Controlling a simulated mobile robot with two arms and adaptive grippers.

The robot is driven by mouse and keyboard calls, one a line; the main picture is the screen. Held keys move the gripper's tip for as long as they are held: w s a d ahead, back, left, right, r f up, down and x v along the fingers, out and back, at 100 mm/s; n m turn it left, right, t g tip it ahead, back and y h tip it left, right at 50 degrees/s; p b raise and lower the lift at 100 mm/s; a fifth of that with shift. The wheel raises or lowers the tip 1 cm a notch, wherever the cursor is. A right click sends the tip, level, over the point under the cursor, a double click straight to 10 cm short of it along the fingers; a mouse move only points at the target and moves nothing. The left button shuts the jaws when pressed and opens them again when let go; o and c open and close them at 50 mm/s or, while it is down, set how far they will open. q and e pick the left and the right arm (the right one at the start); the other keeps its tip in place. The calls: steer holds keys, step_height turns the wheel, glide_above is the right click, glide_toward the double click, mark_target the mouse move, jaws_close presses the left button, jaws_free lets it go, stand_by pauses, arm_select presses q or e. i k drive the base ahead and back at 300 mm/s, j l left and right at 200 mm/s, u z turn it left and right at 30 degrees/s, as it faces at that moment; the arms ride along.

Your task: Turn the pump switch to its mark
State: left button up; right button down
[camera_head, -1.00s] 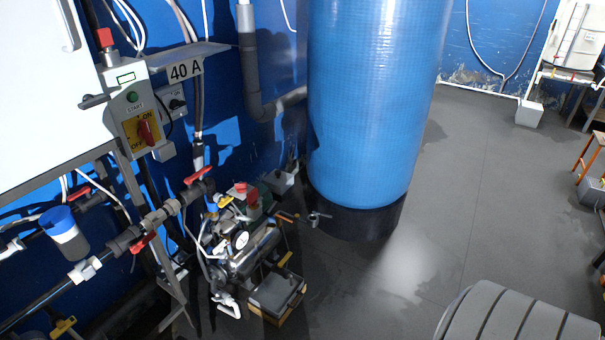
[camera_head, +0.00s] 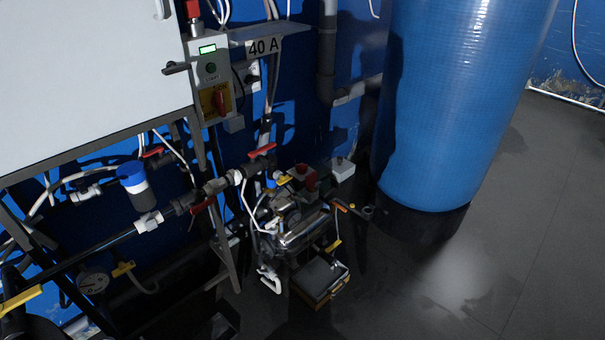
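A grey control box (camera_head: 210,75) hangs by the white cabinet at upper left. It has a lit green display (camera_head: 207,49), a green START button (camera_head: 211,68) and a red rotary switch (camera_head: 219,101) on a yellow plate (camera_head: 208,104). The red handle stands roughly upright. The plate's lettering is hard to read now. A smaller box with a dark knob (camera_head: 252,78) sits to the right, under the 40 A sign (camera_head: 264,46). I cannot tell from labels which switch is the pump's. Neither gripper is in view; nothing touches the switches.
A pump assembly (camera_head: 300,230) with pipes and red valve handles (camera_head: 262,150) stands on the floor below the box. A dark box (camera_head: 320,278) lies in front. A large blue tank (camera_head: 460,100) stands at right. The floor (camera_head: 440,275) at lower right is clear.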

mark_target(301, 169)
steer(key=i+l, duration=0.3)
steer(key=i, duration=0.2)
steer(key=i+l+z, duration=0.1)
steer(key=i+l, duration=0.2)
steer(key=i, duration=0.25)
